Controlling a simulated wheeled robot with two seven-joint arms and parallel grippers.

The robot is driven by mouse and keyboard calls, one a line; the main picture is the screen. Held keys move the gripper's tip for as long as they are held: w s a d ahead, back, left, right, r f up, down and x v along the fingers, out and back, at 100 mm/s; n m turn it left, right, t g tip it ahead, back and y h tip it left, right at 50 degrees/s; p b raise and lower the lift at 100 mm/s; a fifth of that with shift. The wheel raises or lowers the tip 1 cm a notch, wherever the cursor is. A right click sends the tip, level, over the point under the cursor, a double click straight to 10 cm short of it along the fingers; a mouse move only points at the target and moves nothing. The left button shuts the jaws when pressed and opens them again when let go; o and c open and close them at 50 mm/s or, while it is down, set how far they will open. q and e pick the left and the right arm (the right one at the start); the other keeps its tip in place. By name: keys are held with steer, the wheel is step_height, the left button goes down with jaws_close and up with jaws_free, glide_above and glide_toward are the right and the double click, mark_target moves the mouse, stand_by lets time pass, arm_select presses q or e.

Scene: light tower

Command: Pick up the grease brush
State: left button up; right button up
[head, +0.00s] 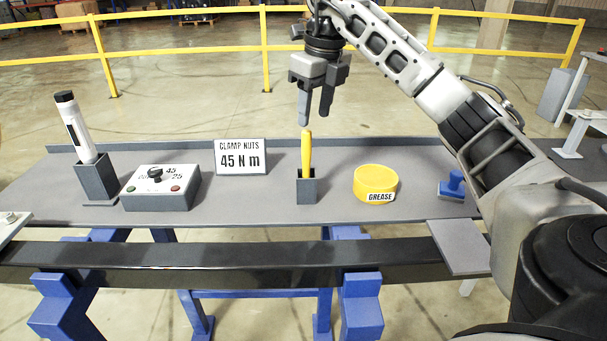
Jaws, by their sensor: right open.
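The grease brush appears to be the upright tool with the yellow handle (306,152). It stands in a small dark grey holder (307,190) on the grey bench, and its lower end is hidden inside the holder. My right gripper (315,118) hangs directly above the handle, fingers pointing down. It is open and empty. Its fingertips look close to the top of the handle, but I cannot tell the exact gap. A yellow grease tin (376,180) labelled GREASE sits to the right of the holder. My left gripper is not in view.
The grey bench (240,205) also bears a white marker-like tool (76,128) in a holder, a control box (160,189), a "CLAMP NUTS 45 N m" sign (240,157) and a blue stamp-like item (453,184). A dark beam (220,255) runs along the front. Yellow railings (180,52) stand behind.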

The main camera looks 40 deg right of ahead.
step_height(320, 180, down, 4)
glide_above(306, 178)
steer(key=shift+w+d+f, duration=0.1)
steer(key=shift+w+f, duration=0.05)
steer(key=shift+f, duration=0.7)
steer(key=shift+w+d+f, duration=0.15)
steer(key=shift+f, duration=0.65)
steer(key=shift+w+d+f, duration=0.1)
steer(key=shift+w+f, duration=0.05)
steer(key=shift+f, duration=0.7)
jaws_close()
